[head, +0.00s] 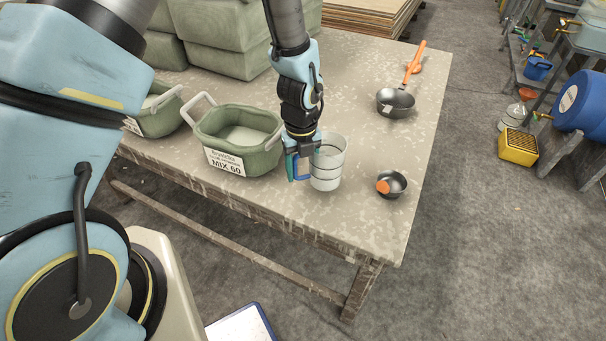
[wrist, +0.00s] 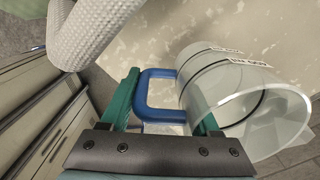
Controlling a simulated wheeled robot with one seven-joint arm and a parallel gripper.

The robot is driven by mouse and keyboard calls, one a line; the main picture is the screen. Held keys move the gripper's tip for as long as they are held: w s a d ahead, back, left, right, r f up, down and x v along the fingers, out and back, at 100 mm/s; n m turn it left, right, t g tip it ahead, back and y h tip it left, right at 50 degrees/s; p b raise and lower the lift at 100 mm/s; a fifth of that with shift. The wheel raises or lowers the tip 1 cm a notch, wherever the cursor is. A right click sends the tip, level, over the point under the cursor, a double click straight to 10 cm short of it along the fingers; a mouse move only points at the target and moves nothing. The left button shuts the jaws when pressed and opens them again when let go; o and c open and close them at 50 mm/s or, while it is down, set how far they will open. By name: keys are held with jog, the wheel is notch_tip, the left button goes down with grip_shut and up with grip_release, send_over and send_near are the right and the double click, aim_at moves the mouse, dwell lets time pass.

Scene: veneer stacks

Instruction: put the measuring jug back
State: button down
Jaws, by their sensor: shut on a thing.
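The measuring jug (head: 330,164) is a clear cylinder with dark bands and a blue handle. It looks upright at the front part of the table (head: 390,226), to the right of a green tub. My gripper (head: 301,152) is shut on the jug's blue handle, at the jug's left side. In the wrist view the blue handle (wrist: 143,92) lies between my gripper's green fingers (wrist: 166,104), and the clear jug body (wrist: 232,85) is to the right. I cannot tell whether the jug's base touches the table.
Two green tubs, one labelled MIX 60 (head: 238,139), stand left of the jug. A small dark bowl (head: 391,184) with an orange part is close on its right. A dark pan (head: 396,102) with an orange handle lies farther back. Bare tabletop lies between pan and jug.

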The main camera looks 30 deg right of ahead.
jog(key=shift+f, duration=1.25)
jog(key=shift+f, duration=0.15)
jog(key=shift+c, duration=0.6)
grip_release()
